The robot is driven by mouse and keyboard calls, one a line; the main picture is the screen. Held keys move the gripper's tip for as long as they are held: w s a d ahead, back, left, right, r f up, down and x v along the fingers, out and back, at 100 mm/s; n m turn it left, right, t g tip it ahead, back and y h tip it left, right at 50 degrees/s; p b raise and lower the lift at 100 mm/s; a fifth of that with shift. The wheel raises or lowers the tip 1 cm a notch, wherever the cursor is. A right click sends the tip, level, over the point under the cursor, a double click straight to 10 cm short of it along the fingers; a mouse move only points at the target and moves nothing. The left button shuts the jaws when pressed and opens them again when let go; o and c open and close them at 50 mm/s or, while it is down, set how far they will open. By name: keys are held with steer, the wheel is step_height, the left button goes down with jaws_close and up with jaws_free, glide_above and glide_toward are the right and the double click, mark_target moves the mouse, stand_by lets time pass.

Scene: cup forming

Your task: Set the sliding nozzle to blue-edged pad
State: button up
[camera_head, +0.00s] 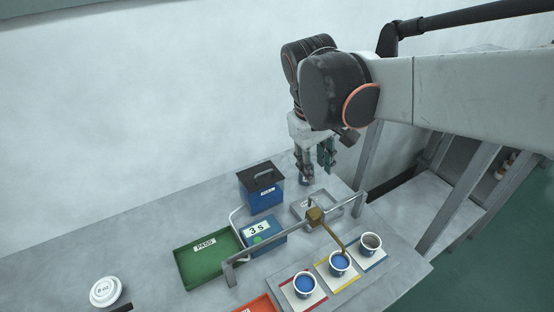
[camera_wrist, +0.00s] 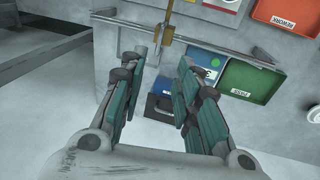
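The sliding nozzle is a brass block (camera_head: 315,215) on a metal rail. Its bent spout reaches over the cup on the yellow-edged pad (camera_head: 324,271). In the wrist view the nozzle (camera_wrist: 160,33) is just ahead of my fingertips. The blue-edged pad (camera_head: 383,257) is to the right, under a cup (camera_head: 371,242) with greyish contents. The red-edged pad (camera_head: 318,302) is to the left. The cups on the yellow and red pads hold something blue. My gripper (camera_head: 316,174) points down, open and empty, above and behind the rail. In the wrist view its fingers (camera_wrist: 163,60) are apart.
A blue bin with a black lid (camera_head: 262,175), a blue 3 s box (camera_head: 265,238) with a green button, and a green PASS tray (camera_head: 208,262) stand left of the rail. A grey tray (camera_head: 302,211) is behind it. A white lid (camera_head: 106,291) lies front left.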

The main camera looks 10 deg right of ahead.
mark_target(317, 202)
steer(key=f+b, duration=0.1)
steer(key=f, duration=0.3)
steer(key=w+d+f+b, duration=0.1)
steer(key=f+b, duration=0.1)
steer(key=f, duration=0.3)
steer(key=w+d+f+b, duration=0.1)
steer(key=f+b, duration=0.1)
steer(key=f, duration=0.2)
steer(key=shift+f, duration=0.4)
jaws_close()
steer(key=shift+d, duration=0.1)
